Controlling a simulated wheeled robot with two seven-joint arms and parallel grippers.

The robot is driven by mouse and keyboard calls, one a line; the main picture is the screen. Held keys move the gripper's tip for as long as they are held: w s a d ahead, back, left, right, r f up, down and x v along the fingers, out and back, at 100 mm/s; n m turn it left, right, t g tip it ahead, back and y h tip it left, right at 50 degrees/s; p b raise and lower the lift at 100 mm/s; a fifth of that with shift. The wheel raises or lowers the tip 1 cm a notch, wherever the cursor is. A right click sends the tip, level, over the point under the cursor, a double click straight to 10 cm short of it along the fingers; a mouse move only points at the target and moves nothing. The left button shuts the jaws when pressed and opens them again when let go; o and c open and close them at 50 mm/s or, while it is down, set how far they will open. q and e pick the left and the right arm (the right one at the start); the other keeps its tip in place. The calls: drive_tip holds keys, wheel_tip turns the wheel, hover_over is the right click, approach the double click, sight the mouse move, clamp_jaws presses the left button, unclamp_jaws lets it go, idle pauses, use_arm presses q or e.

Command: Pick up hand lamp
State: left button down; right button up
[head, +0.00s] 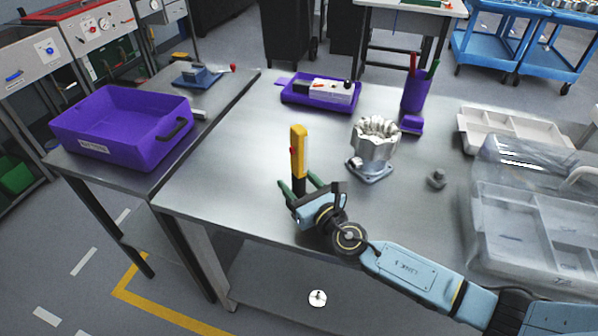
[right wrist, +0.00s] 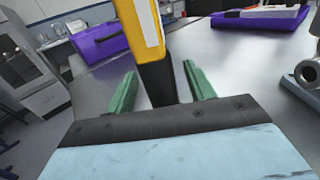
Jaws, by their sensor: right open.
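In the right wrist view the hand lamp (right wrist: 157,80) rises between the two green fingers. My right gripper (head: 300,186) is open, with its green fingers on either side of the lamp's dark lower part. The right wrist view shows a gap between the lamp and each finger of the gripper (right wrist: 160,90). The lamp's base is partly hidden behind the gripper. My left gripper is not in view.
A machined housing (head: 374,150) stands right of the lamp, with a small grey part (head: 436,179) farther right. A purple tray (head: 320,94) and purple pen holder (head: 415,96) are behind. Clear organiser boxes (head: 500,220) fill the right side. A purple bin (head: 125,125) sits left. The table's left part is clear.

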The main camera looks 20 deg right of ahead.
clamp_jaws()
